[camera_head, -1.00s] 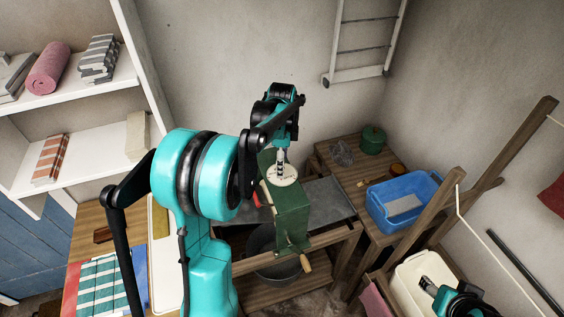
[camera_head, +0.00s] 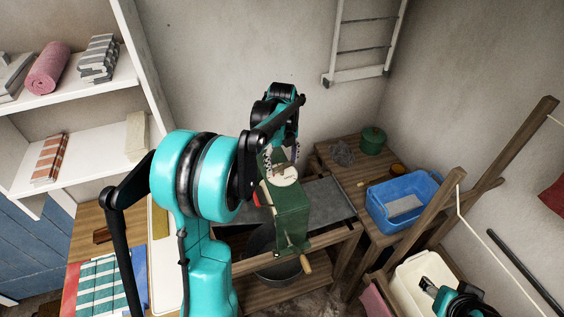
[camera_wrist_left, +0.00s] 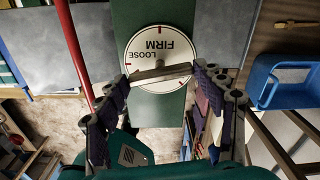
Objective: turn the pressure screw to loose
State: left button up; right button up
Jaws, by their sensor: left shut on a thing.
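The green mangle (camera_head: 292,222) stands on the trough bench with a round white dial (camera_head: 285,176) on top. In the left wrist view the dial (camera_wrist_left: 160,48) reads LOOSE and FIRM, with red marks at its rim. A pale metal bar, the pressure screw's handle (camera_wrist_left: 160,74), lies across the dial's near edge. My left gripper (camera_head: 283,158) is over the dial. In the left wrist view its two fingers (camera_wrist_left: 162,78) hold the bar by its ends. My right gripper (camera_head: 430,288) is at the bottom right above a cream tub; its jaws are unclear.
A blue basin (camera_head: 405,200) and a green pot (camera_head: 372,140) stand on the wooden table to the right. A wooden rack (camera_head: 412,235) rises at the right. Shelves with towels (camera_head: 98,58) are at the left. A red rod (camera_wrist_left: 75,50) runs beside the mangle in the left wrist view.

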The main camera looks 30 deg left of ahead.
aim_at(282, 165)
pick_arm(q)
jog(key=shift+m, duration=1.1)
jog(key=o, duration=1.2)
jog(key=shift+c, duration=0.2)
notch_tip(282, 165, up, 12)
